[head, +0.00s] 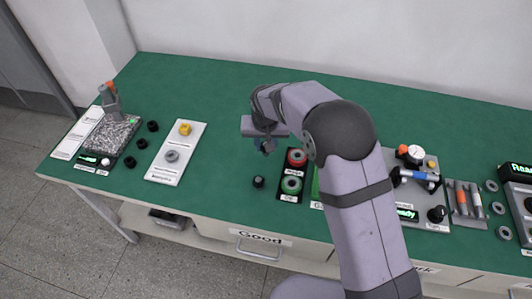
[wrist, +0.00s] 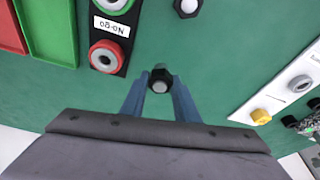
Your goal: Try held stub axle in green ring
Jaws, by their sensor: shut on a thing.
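My gripper (head: 265,148) is shut on a dark stub axle, hanging above the table left of the gauge block in the head view. In the wrist view the stub axle (wrist: 160,78) sits between the blue fingertips, its end toward the camera. The green ring (head: 291,185) is on the front part of a black gauge block, with a grey-rimmed hole; it is cut off at the top edge in the wrist view (wrist: 115,3). The red ring (head: 296,158), labelled No-go (wrist: 110,27), is behind it. The axle is apart from both rings.
A similar dark part (head: 258,182) stands on the table left of the green ring. Red (wrist: 10,28) and green (wrist: 47,30) trays lie beside the gauge block. A white board (head: 175,153) with a yellow part is further left. My arm hides part of the table.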

